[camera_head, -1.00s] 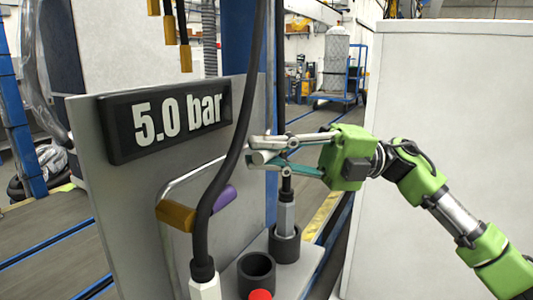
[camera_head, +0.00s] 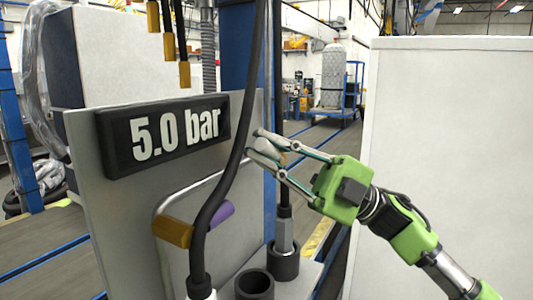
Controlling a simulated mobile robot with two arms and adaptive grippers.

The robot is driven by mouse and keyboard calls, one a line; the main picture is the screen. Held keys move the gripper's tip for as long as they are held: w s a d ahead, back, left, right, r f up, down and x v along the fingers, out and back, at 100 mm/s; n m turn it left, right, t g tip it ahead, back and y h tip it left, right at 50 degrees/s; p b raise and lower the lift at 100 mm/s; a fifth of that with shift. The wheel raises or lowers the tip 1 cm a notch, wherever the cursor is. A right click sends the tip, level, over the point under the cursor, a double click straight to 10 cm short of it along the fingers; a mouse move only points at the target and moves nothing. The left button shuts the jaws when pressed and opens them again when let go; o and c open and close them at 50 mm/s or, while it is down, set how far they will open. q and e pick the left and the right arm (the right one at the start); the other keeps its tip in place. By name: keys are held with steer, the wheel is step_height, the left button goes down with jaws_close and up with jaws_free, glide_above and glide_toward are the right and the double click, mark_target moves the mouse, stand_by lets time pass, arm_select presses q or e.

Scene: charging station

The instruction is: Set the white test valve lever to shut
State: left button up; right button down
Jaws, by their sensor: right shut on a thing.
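My right gripper (camera_head: 263,147) is in front of the panel, just right of the black hose, pointing up and left. Its fingers are closed on a small pale piece (camera_head: 268,149), which looks like the end of the white test valve lever. The fingers hide most of it, and I cannot make out its pivot or which way it is set. The grey panel (camera_head: 110,240) carries a black display (camera_head: 165,135) reading "5.0 bar". My left gripper is not in view.
A black hose (camera_head: 240,140) hangs in front of the panel. A bent rail with an orange grip (camera_head: 172,231) and a purple grip (camera_head: 221,215) lies behind it. Black sockets (camera_head: 255,284) stand below, one holding a connector (camera_head: 284,236). A large white cabinet (camera_head: 450,130) stands at right.

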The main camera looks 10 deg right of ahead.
stand_by(0.3)
steer(key=c, duration=2)
jaws_free()
steer(key=v, duration=1.2)
